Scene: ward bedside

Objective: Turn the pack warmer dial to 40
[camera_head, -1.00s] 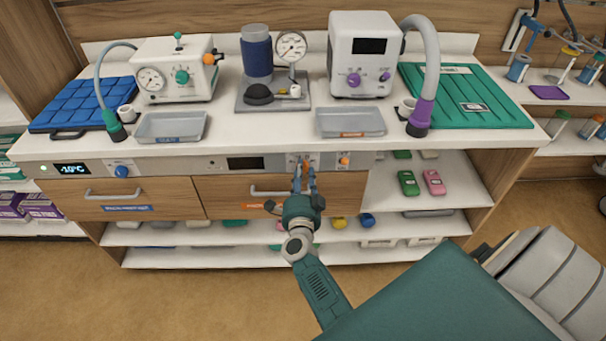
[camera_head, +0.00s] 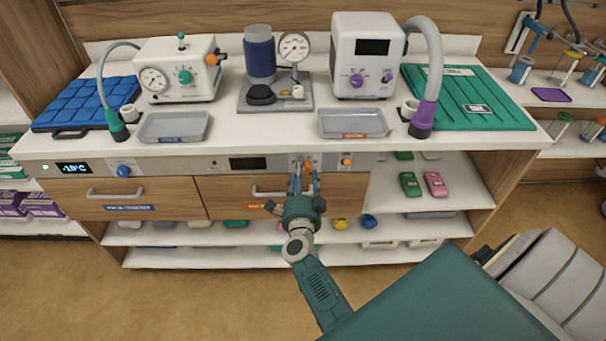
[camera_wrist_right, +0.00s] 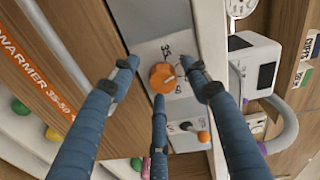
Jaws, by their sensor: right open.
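The pack warmer dial (camera_wrist_right: 162,78) is a round orange knob on the grey front panel (camera_wrist_right: 150,20). A "35" mark shows above it in the wrist view; another mark at its lower right is too small to read, and I cannot tell the setting. My right gripper (camera_head: 303,166) points at the panel, its blue fingers open. In the wrist view the right gripper's fingertips (camera_wrist_right: 167,75) are spread around the dial, with a gap on both sides. In the head view the fingers mostly hide the dial. My left gripper is out of view.
A small orange-tipped lever (camera_wrist_right: 204,136) sits beside the dial. A dark display (camera_head: 248,164) is left of my gripper, and a blue knob (camera_head: 123,171) with a lit display (camera_head: 74,168) is farther left. A drawer handle (camera_head: 268,191) lies just below. Metal trays stand on the counter above.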

